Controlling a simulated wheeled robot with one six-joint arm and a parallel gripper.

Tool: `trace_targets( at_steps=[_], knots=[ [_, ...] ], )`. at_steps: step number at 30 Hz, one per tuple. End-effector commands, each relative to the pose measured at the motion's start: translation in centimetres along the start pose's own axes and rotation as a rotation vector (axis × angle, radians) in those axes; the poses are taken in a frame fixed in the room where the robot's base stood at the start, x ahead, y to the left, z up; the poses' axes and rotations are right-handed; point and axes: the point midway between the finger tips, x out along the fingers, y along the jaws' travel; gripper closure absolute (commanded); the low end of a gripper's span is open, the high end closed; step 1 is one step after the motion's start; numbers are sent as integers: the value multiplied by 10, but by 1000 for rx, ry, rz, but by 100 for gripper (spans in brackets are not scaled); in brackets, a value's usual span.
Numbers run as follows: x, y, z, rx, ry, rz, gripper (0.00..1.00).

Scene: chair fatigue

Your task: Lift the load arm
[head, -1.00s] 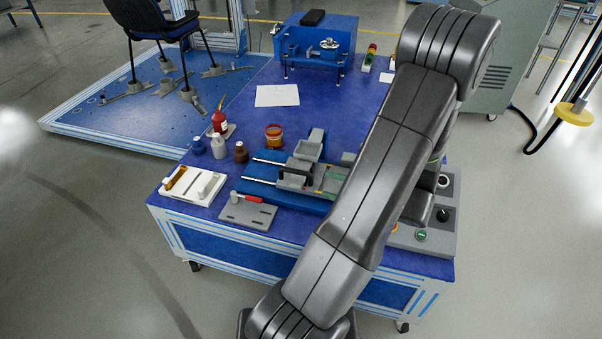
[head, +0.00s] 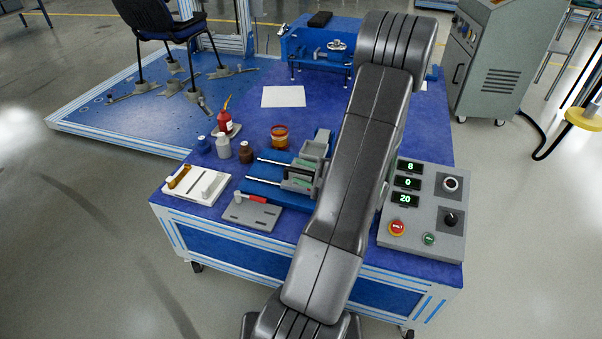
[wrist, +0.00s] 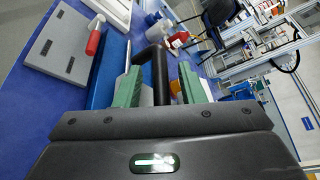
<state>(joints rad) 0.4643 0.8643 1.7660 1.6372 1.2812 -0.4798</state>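My gripper (wrist: 160,88) shows in the wrist view with its two green-padded fingers apart. A black handle (wrist: 157,68) stands between them, with a visible gap on the left side; I cannot tell if the right finger touches it. The handle belongs to a blue and grey fixture (head: 318,145) with two metal rods on the table. I cannot tell for certain whether this handle is part of the load arm. In the head view my arm covers the fixture's right part and most of my gripper.
A grey plate with a red-handled tool (head: 252,211) and a white tray (head: 197,187) lie left of the fixture. A control box (head: 425,212) sits right. A chair (head: 170,25) stands on the blue platform.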

Motion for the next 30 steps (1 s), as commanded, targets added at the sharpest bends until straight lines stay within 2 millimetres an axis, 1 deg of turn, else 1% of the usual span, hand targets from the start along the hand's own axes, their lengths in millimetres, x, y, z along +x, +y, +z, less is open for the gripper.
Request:
trace_targets(
  at_steps=[1,4,11,12,17,18,25,30],
  knots=[
    [4,0,0,0,-1,1,64],
    [7,0,0,1,0,-1,64],
    [8,0,0,1,0,-1,64],
    [8,0,0,1,0,-1,66],
    [8,0,0,1,0,-1,97],
    [8,0,0,1,0,0,100],
    [7,-1,1,3,0,1,100],
    [6,-9,5,22,0,10,100]
  ],
)
